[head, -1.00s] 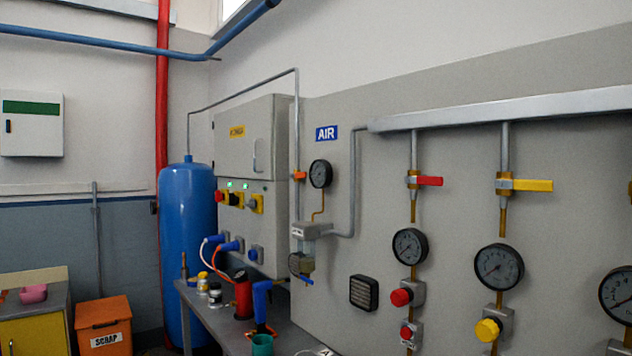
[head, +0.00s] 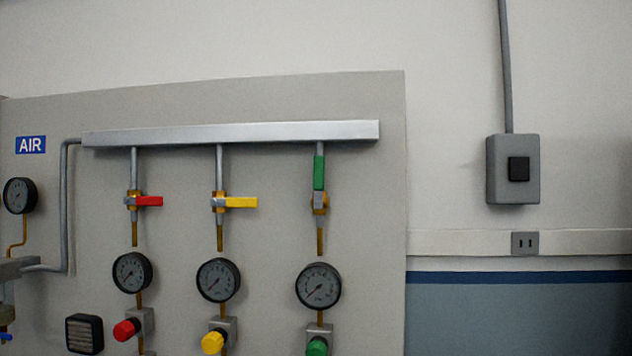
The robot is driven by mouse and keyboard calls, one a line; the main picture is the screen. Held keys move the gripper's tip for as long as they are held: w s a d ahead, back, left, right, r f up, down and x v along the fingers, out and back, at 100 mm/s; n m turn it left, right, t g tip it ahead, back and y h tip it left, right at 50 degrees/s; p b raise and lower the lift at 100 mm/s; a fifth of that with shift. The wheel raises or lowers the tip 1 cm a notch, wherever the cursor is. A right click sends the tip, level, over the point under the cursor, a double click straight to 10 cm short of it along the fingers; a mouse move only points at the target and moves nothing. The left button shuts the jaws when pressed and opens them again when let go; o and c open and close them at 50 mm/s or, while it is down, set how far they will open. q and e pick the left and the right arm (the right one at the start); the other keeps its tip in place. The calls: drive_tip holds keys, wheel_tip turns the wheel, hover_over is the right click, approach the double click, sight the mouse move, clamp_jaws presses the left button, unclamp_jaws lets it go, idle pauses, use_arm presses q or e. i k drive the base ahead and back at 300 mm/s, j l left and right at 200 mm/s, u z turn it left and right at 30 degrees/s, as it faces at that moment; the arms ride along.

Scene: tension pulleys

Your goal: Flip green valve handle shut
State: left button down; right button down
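The green valve handle (head: 319,172) stands upright, in line with its pipe, on the rightmost drop below the silver manifold bar (head: 232,133). Its brass valve body (head: 320,202) sits just under it. The red handle (head: 149,201) and the yellow handle (head: 241,202) lie level, across their pipes and pointing right. Neither of my grippers shows in the head view.
Pressure gauges (head: 318,286) hang under each valve, with a green knob (head: 317,346), a yellow knob (head: 213,342) and a red knob (head: 126,329) below. A grey switch box (head: 497,170) is on the wall at right. The panel's front is uncluttered.

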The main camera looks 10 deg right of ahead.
sight(319, 161)
drive_tip(key=j, duration=0.75)
drive_tip(key=i+j+z, duration=0.1)
drive_tip(key=j, duration=0.6)
